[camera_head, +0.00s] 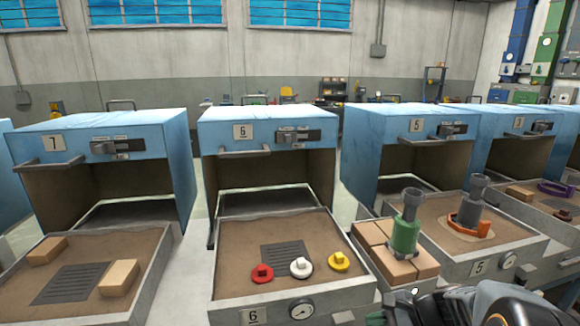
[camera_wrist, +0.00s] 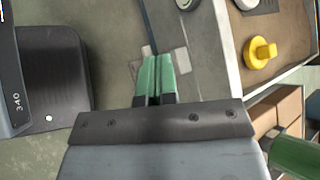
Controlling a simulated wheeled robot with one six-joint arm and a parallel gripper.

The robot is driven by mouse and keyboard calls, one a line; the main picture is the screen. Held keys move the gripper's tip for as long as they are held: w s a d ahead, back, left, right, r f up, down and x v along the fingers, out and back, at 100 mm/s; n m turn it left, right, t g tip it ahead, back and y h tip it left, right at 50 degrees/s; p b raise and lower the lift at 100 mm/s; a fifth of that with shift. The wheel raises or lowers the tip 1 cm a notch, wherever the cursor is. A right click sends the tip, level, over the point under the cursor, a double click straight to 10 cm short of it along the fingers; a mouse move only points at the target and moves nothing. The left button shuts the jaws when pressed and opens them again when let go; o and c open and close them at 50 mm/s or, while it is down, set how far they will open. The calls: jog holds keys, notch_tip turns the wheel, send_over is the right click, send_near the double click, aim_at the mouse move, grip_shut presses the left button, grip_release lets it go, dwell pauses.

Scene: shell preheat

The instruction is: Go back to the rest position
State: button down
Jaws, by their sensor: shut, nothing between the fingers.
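My gripper (camera_wrist: 156,72) shows in the wrist view with its green fingers together and nothing between them. It is over the floor beside the edge of a sand tray. In the head view my arm is at the bottom right, and the fingertips are mostly cut off or hidden there. The tray of oven 6 (camera_head: 225,275) holds a red knobbed disc (camera_head: 262,273), a white one (camera_head: 301,267) and a yellow one (camera_head: 339,262). The yellow disc also shows in the wrist view (camera_wrist: 260,53), apart from my gripper.
A green cylinder (camera_head: 405,232) stands on bricks (camera_head: 400,268) right of tray 6. A grey cylinder (camera_head: 470,212) stands in an orange base on tray 5 (camera_head: 520,243). Oven 7 (camera_head: 100,140) has a tray with bricks and a grate. A floor gap lies between trays 7 and 6.

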jog(key=s+a+r+n+h+p, duration=0.1)
jog(key=s+r+n+h+p, duration=0.3)
jog(key=r+n+p, duration=0.3)
jog(key=s+a+r+n+h+p, duration=0.2)
jog(key=s+r+n+h+p, duration=0.3)
jog(key=r, duration=1)
jog(key=n+p, duration=0.3)
jog(key=shift+s+a+r+g+h, duration=0.2)
jog(key=shift+g+h, duration=0.1)
